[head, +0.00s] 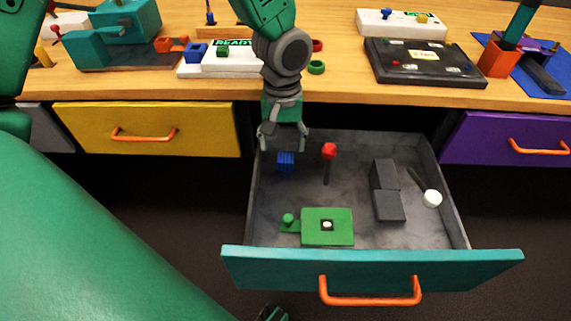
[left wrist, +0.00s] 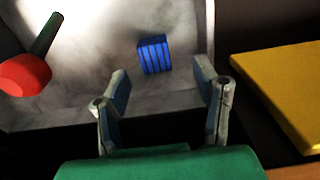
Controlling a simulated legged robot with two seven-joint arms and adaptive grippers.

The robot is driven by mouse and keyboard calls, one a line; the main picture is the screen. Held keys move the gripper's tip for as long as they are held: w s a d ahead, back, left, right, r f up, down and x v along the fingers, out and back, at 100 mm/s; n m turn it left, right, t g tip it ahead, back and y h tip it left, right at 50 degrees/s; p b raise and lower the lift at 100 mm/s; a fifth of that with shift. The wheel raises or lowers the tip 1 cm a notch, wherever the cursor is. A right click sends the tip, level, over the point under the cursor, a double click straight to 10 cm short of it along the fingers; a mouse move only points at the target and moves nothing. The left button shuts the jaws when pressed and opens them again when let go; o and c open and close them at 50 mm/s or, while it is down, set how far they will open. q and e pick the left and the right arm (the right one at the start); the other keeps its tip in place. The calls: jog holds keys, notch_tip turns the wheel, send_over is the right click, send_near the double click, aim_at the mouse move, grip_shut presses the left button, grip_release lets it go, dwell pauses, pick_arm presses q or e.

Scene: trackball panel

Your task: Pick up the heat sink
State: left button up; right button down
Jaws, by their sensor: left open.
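The blue finned heat sink (head: 286,161) lies on the floor of the open drawer, at its back left. It shows whole in the left wrist view (left wrist: 154,54), apart from the fingers and just beyond the gap between them. My left gripper (head: 284,142) is open and empty, above the back left of the drawer and pointing down. In the left wrist view its two fingers (left wrist: 161,84) are spread to either side of the heat sink's line. In the head view the gripper partly covers the heat sink's upper edge. My right gripper is not clearly seen.
The teal-fronted drawer (head: 372,268) also holds a red-topped tool (head: 329,152), a green part (head: 328,226), grey blocks (head: 388,203) and a white-headed tool (head: 432,198). The drawer's left wall (head: 253,205) is close to the heat sink. The tabletop (head: 340,90) overhangs behind.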

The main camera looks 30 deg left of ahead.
aim_at(286, 157)
pick_arm(q)
jog(key=shift+d+f, duration=0.3)
jog(key=shift+f, duration=0.1)
jog(key=shift+d+f+b, duration=0.1)
jog(key=shift+f+b, duration=0.2)
jog(key=f+b, duration=0.1)
jog(key=f, duration=0.1)
jog(key=f+b, duration=0.1)
jog(key=f, duration=0.1)
jog(key=shift+w, duration=0.2)
jog(key=shift+f, duration=0.3)
jog(key=shift+a, duration=0.25)
jog(key=shift+d+r, duration=0.1)
jog(key=shift+d, duration=0.1)
jog(key=c, duration=1.2)
